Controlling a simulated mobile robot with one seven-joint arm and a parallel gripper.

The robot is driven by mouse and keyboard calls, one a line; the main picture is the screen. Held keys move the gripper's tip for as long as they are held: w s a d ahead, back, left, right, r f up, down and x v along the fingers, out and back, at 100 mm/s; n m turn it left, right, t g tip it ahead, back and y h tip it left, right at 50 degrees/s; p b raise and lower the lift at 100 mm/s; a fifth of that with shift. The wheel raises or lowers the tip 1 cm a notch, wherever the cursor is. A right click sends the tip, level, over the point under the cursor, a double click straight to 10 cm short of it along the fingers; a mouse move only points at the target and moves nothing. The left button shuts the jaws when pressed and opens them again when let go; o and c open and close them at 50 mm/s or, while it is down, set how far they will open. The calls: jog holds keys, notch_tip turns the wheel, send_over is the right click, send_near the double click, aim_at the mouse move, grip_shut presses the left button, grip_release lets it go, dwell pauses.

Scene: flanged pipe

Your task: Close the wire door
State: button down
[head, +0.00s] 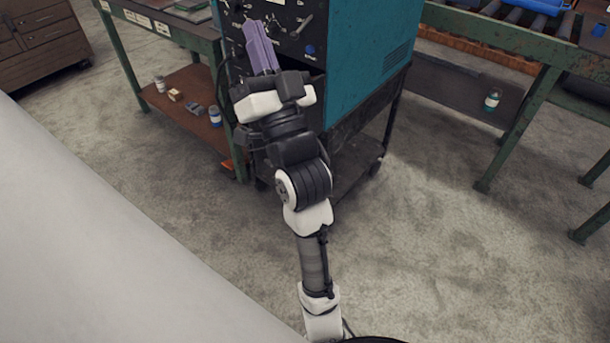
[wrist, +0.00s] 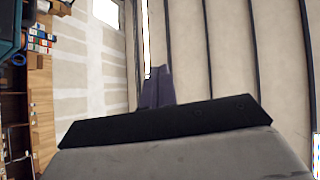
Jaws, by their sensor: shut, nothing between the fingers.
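A teal machine (head: 372,50) with a black front panel (head: 292,14) stands on a dark wheeled cart. The panel carries knobs, a handle and a blue round fitting. I cannot make out a separate wire door; part of the panel is hidden behind my gripper. My gripper (head: 258,42) has purple fingers and overlaps the panel in the head view. The fingers are together with nothing between them, and they also show in the wrist view (wrist: 157,88). I cannot tell whether they touch the machine.
A green-framed bench (head: 205,29) with a lower shelf (head: 185,100) holding small cans and blocks stands left of the machine. A green-legged roller table (head: 520,105) is at the right. Concrete floor (head: 450,250) is clear in front. The wrist view shows a pale wall (wrist: 225,50) and shelving (wrist: 40,100).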

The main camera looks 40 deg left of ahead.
jog(key=w+d+f+m+g+h+b, duration=0.1)
jog(key=w+f+m+h, duration=0.25)
jog(key=f, duration=0.65)
jog(key=w+d+f+m+g+h+b, duration=0.15)
jog(key=w+f+m, duration=0.3)
jog(key=f, duration=0.45)
jog(key=d+f+m+g+h+b, duration=0.1)
jog(key=d+f+m+g+h, duration=0.25)
jog(key=f, duration=1.15)
jog(key=w+a+y+p, duration=0.1)
jog(key=w+a+p, duration=0.1)
jog(key=a, duration=0.9)
jog(key=shift+w+a+g, duration=0.15)
jog(key=shift+a+g, duration=0.05)
jog(key=shift+g, duration=0.2)
jog(key=shift+r+y, duration=0.1)
jog(key=shift+y, duration=0.15)
